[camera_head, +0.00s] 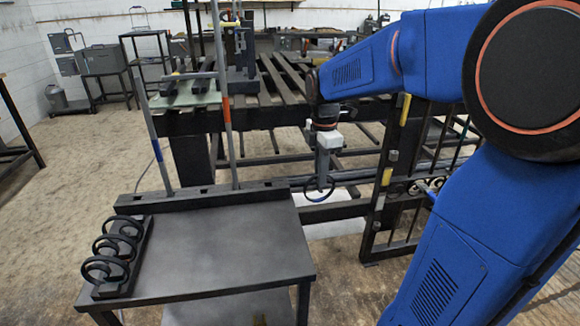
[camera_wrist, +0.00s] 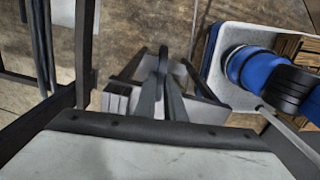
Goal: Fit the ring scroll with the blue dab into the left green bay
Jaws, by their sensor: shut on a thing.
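My gripper (camera_head: 321,165) hangs above the floor, right of the low table, shut on a dark ring scroll (camera_head: 319,190). The ring hangs below the jaws, and a blue dab on it is too small to make out. In the wrist view, the jaws (camera_wrist: 165,88) grip a dark part seen nearly edge-on. A black gate frame (camera_head: 390,175) with yellow bands stands to the right of the ring, apart from it. Several scroll shapes (camera_head: 428,186) sit in the gate, partly hidden by my arm. I cannot make out a green bay clearly.
The low dark table (camera_head: 215,245) has a rack with three black rings (camera_head: 112,250) at its left. Two tall poles, one blue-banded (camera_head: 156,150) and one orange-banded (camera_head: 228,112), stand at its back bar. A slatted bench (camera_head: 265,118) stands behind. The table's middle is clear.

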